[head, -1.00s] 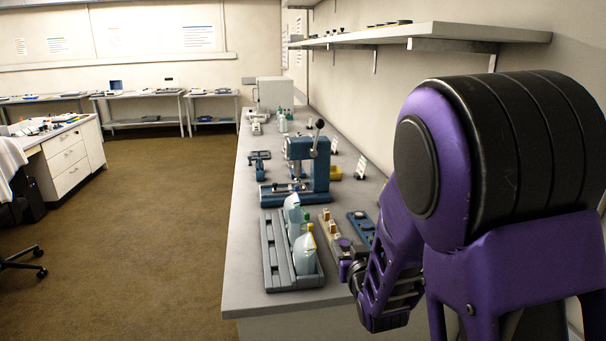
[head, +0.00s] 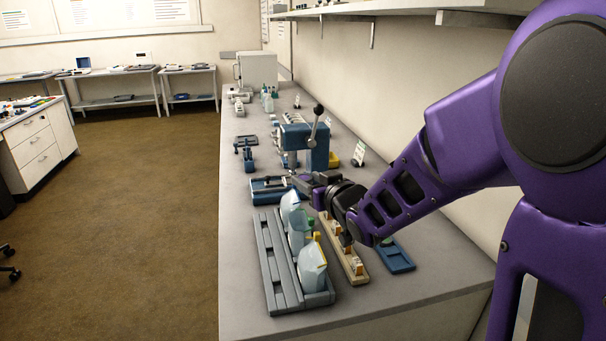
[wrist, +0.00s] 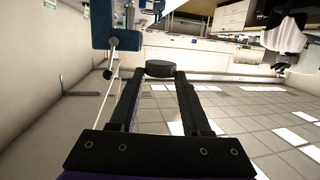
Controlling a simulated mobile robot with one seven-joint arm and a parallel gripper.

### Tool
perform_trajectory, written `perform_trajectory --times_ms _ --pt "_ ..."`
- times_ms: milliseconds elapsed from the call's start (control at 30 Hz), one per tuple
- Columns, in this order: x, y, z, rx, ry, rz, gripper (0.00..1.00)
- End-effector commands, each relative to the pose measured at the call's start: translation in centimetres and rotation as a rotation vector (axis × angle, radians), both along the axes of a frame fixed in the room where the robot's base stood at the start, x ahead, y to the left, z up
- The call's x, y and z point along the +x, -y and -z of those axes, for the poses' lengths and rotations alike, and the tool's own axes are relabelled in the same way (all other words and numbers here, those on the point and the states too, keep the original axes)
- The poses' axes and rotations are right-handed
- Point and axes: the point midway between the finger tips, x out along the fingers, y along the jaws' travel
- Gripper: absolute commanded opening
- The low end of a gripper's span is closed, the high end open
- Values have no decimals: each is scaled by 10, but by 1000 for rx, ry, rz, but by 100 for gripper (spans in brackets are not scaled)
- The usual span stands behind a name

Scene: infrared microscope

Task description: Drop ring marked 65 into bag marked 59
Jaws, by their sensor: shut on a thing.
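My gripper (head: 306,181) is above the bench, beyond the bags and close to the front of the blue press. In the wrist view its fingers (wrist: 160,79) are shut on a dark, round, ring-like piece (wrist: 160,68); no number is readable on it. Several pale translucent bags stand in a grey rack: a rear bag (head: 289,205), a middle bag (head: 298,228) with green near it, and a front bag (head: 312,266) with a yellow edge. Their markings are too small to read, so I cannot tell which is 59.
The grey rack (head: 270,270) lies near the bench's front. To its right are a wooden holder (head: 352,268) with small blocks and a blue tray (head: 397,259). The blue press (head: 305,145) with its raised lever stands close beyond my gripper. A shelf (head: 400,12) hangs above.

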Motion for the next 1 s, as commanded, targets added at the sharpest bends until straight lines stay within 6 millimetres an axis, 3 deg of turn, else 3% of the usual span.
perform_trajectory --times_ms 167,600,967,1000 --pt "0 0 9 0 0 0 0" --pt "0 0 57 0 -1 1 0" --pt "0 0 60 0 0 1 0" --pt "0 0 60 0 0 1 55"
